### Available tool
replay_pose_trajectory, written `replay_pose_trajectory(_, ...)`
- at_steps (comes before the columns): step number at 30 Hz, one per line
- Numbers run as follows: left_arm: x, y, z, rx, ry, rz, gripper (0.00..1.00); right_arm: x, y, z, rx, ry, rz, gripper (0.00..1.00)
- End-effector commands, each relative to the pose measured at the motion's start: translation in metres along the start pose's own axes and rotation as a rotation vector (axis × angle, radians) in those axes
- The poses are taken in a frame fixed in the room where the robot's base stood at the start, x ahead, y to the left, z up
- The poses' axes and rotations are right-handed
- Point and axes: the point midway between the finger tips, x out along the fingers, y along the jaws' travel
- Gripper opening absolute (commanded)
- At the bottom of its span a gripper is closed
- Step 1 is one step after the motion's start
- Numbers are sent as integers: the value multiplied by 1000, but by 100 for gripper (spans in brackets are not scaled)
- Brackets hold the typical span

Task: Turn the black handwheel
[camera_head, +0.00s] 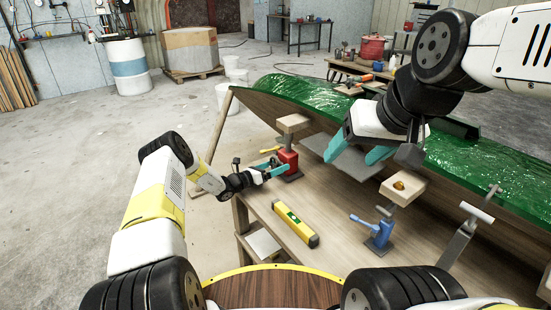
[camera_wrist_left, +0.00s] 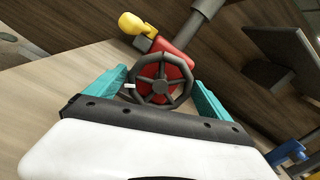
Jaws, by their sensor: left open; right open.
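The black handwheel (camera_wrist_left: 161,80) is a spoked wheel on the front of a red jack (camera_wrist_left: 178,62) in the left wrist view. My left gripper (camera_wrist_left: 160,92) is open, with one teal finger on each side of the wheel; I cannot tell whether they touch it. In the head view the red jack (camera_head: 288,160) stands on the wooden bench under a wooden pad, and my left gripper (camera_head: 270,168) is at its left side, hiding most of the wheel. My right gripper (camera_head: 357,150) is open and empty, above the bench near the green hull mould.
The green hull mould (camera_head: 470,165) lies behind the jacks. A yellow spirit level (camera_head: 295,223) and a blue jack (camera_head: 379,232) are on the bench (camera_head: 335,245). A grey clamp (camera_head: 462,235) stands at the right. Bare bench lies between level and blue jack.

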Motion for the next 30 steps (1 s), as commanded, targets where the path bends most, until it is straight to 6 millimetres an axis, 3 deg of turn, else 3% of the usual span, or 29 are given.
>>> replay_pose_trajectory(4,0,0,0,0,0,0,88,0,0,0,0,0,0,67)
replay_pose_trajectory(11,0,0,0,0,1,0,43,0,0,0,0,0,0,67)
replay_pose_trajectory(20,-1,0,0,41,0,0,42,0,0,0,0,0,0,67)
replay_pose_trajectory(30,-1,0,0,259,0,1,42,0,0,0,0,0,0,67)
